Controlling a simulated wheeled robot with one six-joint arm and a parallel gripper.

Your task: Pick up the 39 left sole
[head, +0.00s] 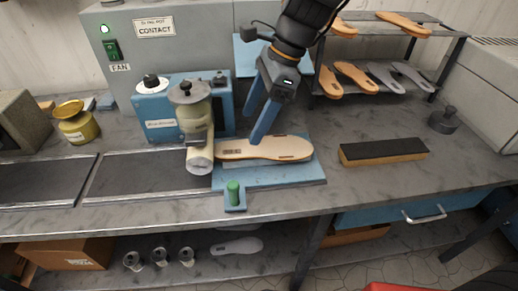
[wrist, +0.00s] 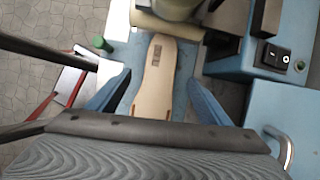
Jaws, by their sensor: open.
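A pale beige sole (head: 270,149) lies flat on the blue plate (head: 290,177) of the bench machine, its left end close to the cream roller (head: 199,160). A small dark mark shows near that end, too small to read as 39. My gripper (head: 254,128) is open and empty, pointing down over the sole from behind. In the wrist view, the sole (wrist: 156,85) appears between the two spread blue fingers (wrist: 158,90), with a gap on both sides.
The blue control box (head: 160,112) and roller machine stand just left of the sole. A green button (head: 233,192) is in front. A black-topped block (head: 383,151) lies to the right. A rack (head: 388,75) with several orange and grey soles stands behind right. Bench space between plate and block is clear.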

